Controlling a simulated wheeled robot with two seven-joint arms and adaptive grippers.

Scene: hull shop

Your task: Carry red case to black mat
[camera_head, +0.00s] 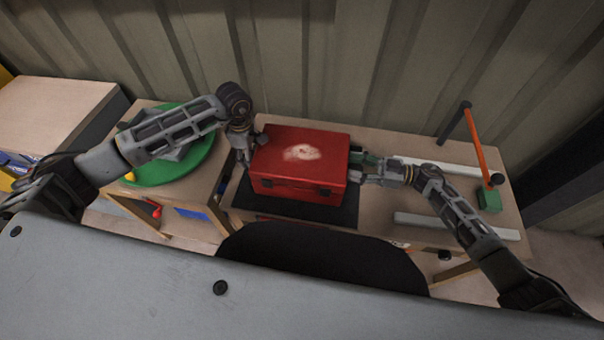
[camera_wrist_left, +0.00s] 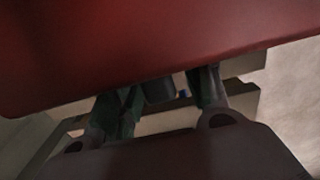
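The red case (camera_head: 300,180), with a pale worn patch on its lid, is level over the black mat (camera_head: 300,209) on the workbench. The mat shows at its front and left; I cannot tell whether the case's underside touches it. My left gripper (camera_head: 244,158) is at the case's left side. In the left wrist view the red case (camera_wrist_left: 150,50) fills the top, and the left gripper's fingers (camera_wrist_left: 160,105) stand apart, partly hidden below its edge. My right gripper (camera_head: 357,168) is at the case's right side, its fingers apart; its contact with the case is unclear.
A green round tray (camera_head: 165,172) with grey pieces stands on a side table at left. Pale bars (camera_head: 440,222) lie on the bench at right, near a green block (camera_head: 489,200) and an orange-and-black frame (camera_head: 477,145). A dark stool seat (camera_head: 320,256) is in front.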

